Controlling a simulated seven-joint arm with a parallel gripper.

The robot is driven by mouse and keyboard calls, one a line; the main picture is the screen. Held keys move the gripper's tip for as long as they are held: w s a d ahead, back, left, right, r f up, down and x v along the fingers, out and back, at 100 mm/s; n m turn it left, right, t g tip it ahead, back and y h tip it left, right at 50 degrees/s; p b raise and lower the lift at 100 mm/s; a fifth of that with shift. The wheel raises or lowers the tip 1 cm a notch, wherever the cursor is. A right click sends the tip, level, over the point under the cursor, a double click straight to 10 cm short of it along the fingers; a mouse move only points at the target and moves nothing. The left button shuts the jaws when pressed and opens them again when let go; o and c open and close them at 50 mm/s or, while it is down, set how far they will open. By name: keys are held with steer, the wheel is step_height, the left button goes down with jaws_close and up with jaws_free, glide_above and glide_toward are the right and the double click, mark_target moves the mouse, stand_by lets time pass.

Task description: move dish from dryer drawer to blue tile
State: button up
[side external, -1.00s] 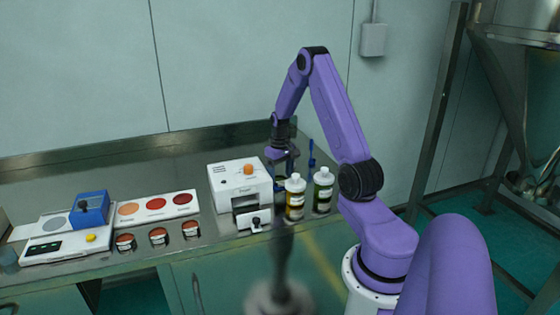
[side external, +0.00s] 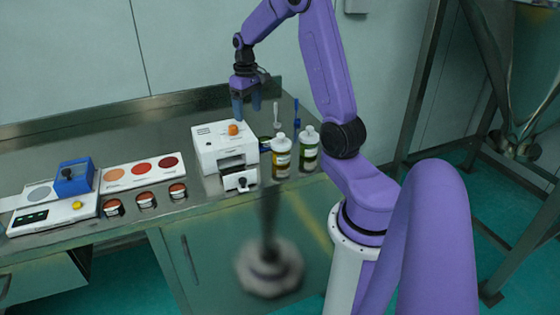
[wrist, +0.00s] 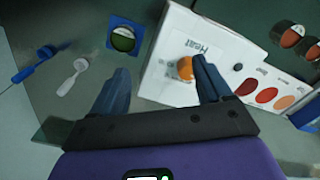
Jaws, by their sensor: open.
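The white dryer (side external: 222,145) with an orange knob stands on the bench; it also shows in the wrist view (wrist: 172,80). Its drawer (side external: 240,180) sticks out at the front, and I see no dish in it, though its inside is largely hidden. A round dish with dark green contents (wrist: 122,40) lies on the blue tile (wrist: 111,22), beside the dryer. In the side view the tile is mostly hidden behind the bottles. My gripper (side external: 247,110) is open and empty, raised above the bench behind the dryer; its fingers (wrist: 160,68) show apart in the wrist view.
An amber bottle (side external: 281,157) and a green bottle (side external: 308,149) stand right of the dryer. A colour card (side external: 142,171), several small jars and a scale (side external: 50,215) are at left.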

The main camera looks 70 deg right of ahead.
steer(key=s+a+r+n, duration=0.1)
steer(key=s+a+n, duration=0.25)
steer(key=a, duration=0.85)
steer(key=s+a+r+n, duration=0.2)
steer(key=a+n, duration=0.2)
steer(key=a, duration=0.7)
steer(key=s+a+n, duration=0.4)
steer(key=s, duration=0.5)
steer(key=s+a+f+n, duration=0.1)
steer(key=s+a+n, duration=0.2)
steer(key=s, duration=0.7)
steer(key=shift+a+n, duration=0.35)
steer(key=shift+a, duration=0.75)
